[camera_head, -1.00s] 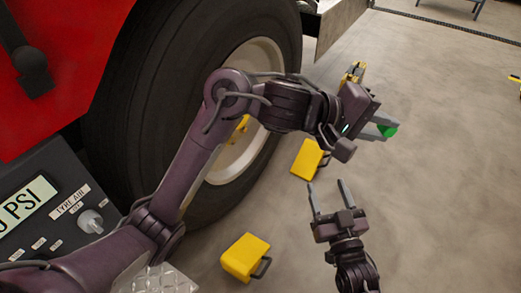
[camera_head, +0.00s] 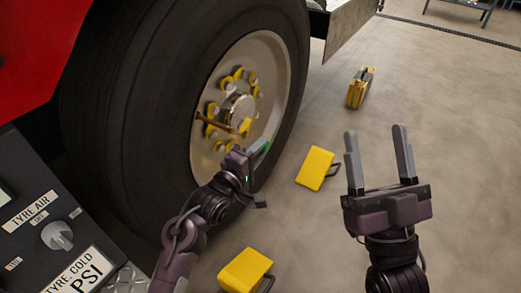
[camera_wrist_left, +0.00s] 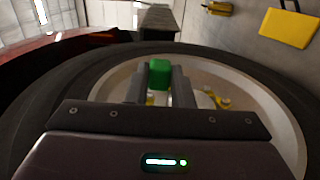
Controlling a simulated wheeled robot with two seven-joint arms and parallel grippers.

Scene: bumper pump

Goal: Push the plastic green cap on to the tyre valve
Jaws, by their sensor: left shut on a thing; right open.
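My left gripper (camera_head: 258,152) is at the lower right part of the wheel rim in the head view, pointing toward the wheel. It is shut on the green cap (camera_wrist_left: 160,73), which sits between the fingertips in the left wrist view. In the head view only a sliver of green shows at the fingertips. The tyre valve cannot be made out; a brass-coloured stem (camera_head: 216,124) stands out near the hub. My right gripper (camera_head: 378,160) is open and empty over the floor, right of the wheel.
The large black tyre (camera_head: 130,110) surrounds the pale rim (camera_head: 285,85) with yellow-marked nuts. Yellow blocks lie on the floor (camera_head: 316,168) (camera_head: 245,270), and a yellow case (camera_head: 359,88) stands further back. A control panel (camera_head: 50,225) is at lower left. Floor at right is clear.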

